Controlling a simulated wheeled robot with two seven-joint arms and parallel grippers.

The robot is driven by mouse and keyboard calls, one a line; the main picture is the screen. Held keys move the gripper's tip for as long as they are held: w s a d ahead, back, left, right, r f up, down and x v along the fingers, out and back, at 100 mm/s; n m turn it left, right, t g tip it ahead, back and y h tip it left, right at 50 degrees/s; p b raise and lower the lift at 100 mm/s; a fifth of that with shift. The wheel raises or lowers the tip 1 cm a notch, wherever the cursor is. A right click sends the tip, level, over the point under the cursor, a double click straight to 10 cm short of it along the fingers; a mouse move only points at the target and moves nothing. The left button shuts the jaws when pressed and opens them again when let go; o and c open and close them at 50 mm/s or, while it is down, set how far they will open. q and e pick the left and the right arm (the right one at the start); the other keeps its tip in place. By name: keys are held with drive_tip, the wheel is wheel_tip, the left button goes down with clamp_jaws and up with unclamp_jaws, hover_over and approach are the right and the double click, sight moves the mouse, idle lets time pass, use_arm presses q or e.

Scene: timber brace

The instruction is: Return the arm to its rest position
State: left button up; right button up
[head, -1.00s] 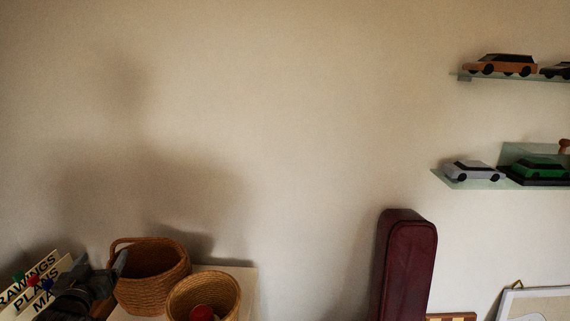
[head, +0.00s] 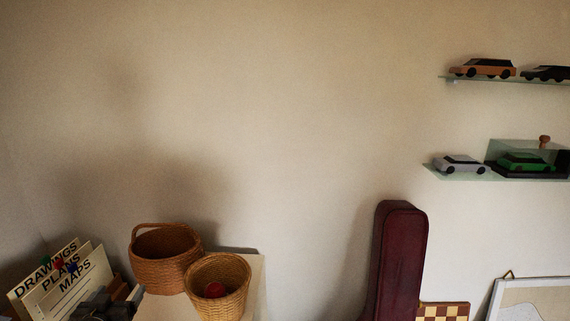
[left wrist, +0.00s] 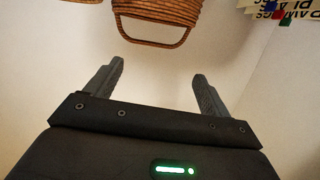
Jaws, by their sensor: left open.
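My left gripper (left wrist: 158,82) shows in the left wrist view with its two fingers wide apart and nothing between them. In the head view my left gripper (head: 122,300) is dark and sits at the bottom left, in front of the filing folders and left of the baskets. The right gripper is in neither view.
A handled wicker basket (head: 165,272) and a smaller basket (head: 225,283) holding a red ball (head: 214,290) stand on a pale surface (head: 257,290). Labelled folders (head: 48,278) are at left. A dark red case (head: 398,260) leans on the wall. Shelves hold toy cars.

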use_arm(q)
drive_tip(key=s+d+f+m+g+h, duration=0.2)
drive_tip(key=s+d+f+g, duration=0.4)
drive_tip(key=s+d+f, duration=0.55)
drive_tip(key=s+d+f+m+g+h, duration=0.1)
drive_tip(key=s+d+f+g, duration=0.3)
drive_tip(key=s, duration=0.5)
drive_tip(key=s+d+f+m+g+h, duration=0.1)
drive_tip(key=s+d+f+g, duration=0.1)
drive_tip(key=s+d+f, duration=0.5)
drive_tip(key=s+a+f+g+b, duration=0.1)
drive_tip(key=s+f, duration=0.1)
drive_tip(key=f, duration=1.1)
drive_tip(key=s+a+f, duration=0.1)
drive_tip(key=s+f, duration=0.1)
drive_tip(key=f, duration=1)
drive_tip(key=s+a+f+g+b, duration=0.1)
drive_tip(key=s+a+f, duration=0.2)
drive_tip(key=s+f, duration=1.2)
drive_tip(key=shift+s+f+m, duration=0.3)
drive_tip(key=shift+f, duration=0.05)
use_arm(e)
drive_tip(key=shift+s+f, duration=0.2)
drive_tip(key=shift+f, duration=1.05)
use_arm(q)
drive_tip(key=shift+c, duration=0.2)
